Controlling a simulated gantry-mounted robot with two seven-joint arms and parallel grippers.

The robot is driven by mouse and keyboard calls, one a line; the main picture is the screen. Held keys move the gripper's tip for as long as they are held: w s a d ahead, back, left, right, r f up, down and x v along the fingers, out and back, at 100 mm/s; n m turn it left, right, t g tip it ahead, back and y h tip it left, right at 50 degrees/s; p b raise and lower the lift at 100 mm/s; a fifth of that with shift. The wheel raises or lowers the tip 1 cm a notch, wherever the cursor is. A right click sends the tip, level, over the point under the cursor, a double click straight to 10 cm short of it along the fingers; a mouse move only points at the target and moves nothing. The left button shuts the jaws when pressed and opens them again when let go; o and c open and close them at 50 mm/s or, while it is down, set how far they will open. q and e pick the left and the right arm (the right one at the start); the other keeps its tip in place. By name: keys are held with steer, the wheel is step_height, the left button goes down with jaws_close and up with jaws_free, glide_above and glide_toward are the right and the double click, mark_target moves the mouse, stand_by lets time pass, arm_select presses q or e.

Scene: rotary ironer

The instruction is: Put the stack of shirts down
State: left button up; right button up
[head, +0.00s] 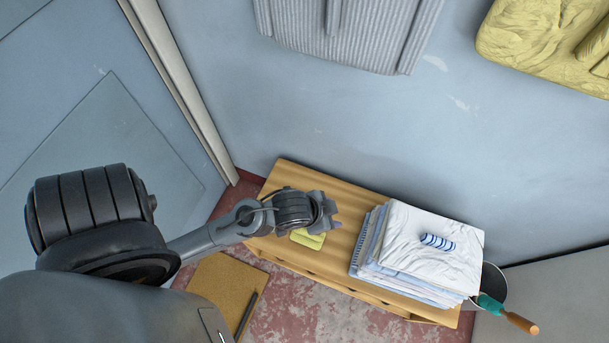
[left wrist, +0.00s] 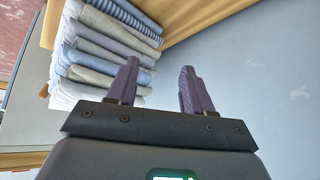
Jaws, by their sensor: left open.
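The stack of folded shirts (head: 418,255) lies on the right part of a wooden bench (head: 285,180), white on top with blue and grey layers below. A small blue-and-white striped roll (head: 437,242) lies on top of it. My left gripper (head: 332,211) is over the bench to the left of the stack, open and empty. In the left wrist view, the stack's layered side (left wrist: 95,55) shows beyond my open left fingers (left wrist: 160,85); one finger overlaps it in the picture, and I cannot tell the exact gap. My right gripper is not in view.
A yellow folded item (head: 308,239) lies on the bench below my left gripper. A brown board (head: 225,285) lies on the red floor. Grey and yellow padded items are at the top.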

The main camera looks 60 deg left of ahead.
arm_select(q)
steer(key=s+a+n+g, duration=0.1)
steer(key=s+g, duration=0.2)
steer(key=s, duration=0.4)
steer(key=shift+s+a+n+y, duration=0.3)
steer(key=shift+s+n+y, duration=0.1)
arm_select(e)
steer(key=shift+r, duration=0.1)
